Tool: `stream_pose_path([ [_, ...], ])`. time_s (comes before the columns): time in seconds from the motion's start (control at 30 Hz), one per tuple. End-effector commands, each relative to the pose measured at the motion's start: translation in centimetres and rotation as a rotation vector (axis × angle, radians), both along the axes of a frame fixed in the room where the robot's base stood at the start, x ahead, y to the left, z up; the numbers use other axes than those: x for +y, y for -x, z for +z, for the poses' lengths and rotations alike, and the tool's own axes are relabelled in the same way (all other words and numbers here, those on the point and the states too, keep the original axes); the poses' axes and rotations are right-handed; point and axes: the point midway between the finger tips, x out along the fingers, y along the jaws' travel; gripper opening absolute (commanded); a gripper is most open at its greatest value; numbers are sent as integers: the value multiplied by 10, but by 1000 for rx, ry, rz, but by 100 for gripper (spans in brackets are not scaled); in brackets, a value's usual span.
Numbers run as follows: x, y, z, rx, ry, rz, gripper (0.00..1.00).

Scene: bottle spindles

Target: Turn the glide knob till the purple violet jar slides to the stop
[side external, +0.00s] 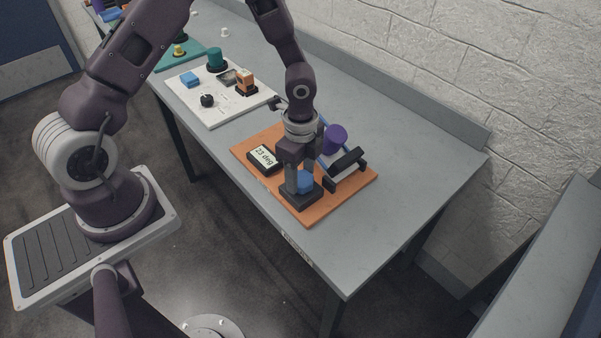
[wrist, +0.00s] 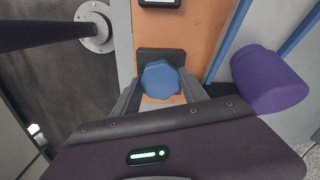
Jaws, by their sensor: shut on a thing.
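The glide knob is a blue faceted knob (side external: 305,181) on a black base on the orange board (side external: 325,205). It also shows in the wrist view (wrist: 161,80). My gripper (side external: 302,185) points down over it, with its fingers on either side, shut on the knob. The purple violet jar (side external: 334,139) lies on blue rails (side external: 331,160) behind and right of my gripper; it also shows at the right of the wrist view (wrist: 268,82). A black stop block (side external: 346,164) sits at the near end of the rails, with a gap between it and the jar.
A display (side external: 264,157) on the orange board reads "23 deg". A white board (side external: 219,98) with a black knob (side external: 208,100), an orange block and a teal cylinder (side external: 216,59) stands farther left. The table's right part is clear.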

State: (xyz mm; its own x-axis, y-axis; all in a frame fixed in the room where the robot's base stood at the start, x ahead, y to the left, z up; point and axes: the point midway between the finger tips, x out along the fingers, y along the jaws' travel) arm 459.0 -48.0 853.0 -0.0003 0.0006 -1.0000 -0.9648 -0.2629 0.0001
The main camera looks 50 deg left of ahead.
Motion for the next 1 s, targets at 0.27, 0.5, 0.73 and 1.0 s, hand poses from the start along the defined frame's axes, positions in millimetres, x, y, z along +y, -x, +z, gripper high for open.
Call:
stream_pose_path([
  [0.27,-1,-2,1,-5,2,-5,10],
  [0.5,-1,-1,1,-3,1,-5,70],
  [0.73,0,-1,0,-1,1,-5,73],
  [1.0,0,-2,34,-8,1,-3,73],
])
